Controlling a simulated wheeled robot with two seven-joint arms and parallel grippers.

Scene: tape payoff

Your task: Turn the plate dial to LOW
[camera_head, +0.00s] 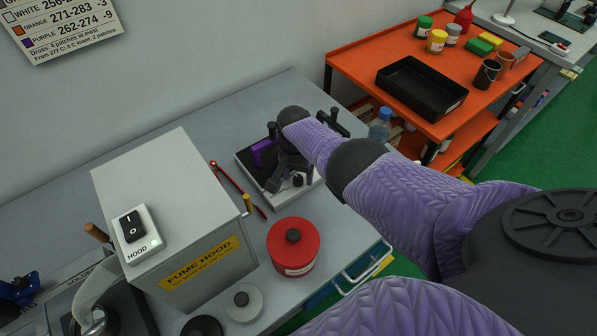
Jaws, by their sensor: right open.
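The hot plate (243,157) is a low white unit with a black top, standing on the grey bench behind the red canister. A small dark round knob (298,180), which looks like its dial, shows on the near side. Its marks are too small to read, so I cannot tell its setting. My right gripper (290,182) is over the plate's near side, open, with its fingers around or just above the knob; I cannot tell whether they touch it. My right forearm and gripper hide much of the plate. My left gripper is not in view.
A fume hood box (190,210) with a HOOD switch (137,232) stands left. A purple object (263,151) is at the plate. An orange cart (362,53) with a black tray stands behind right.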

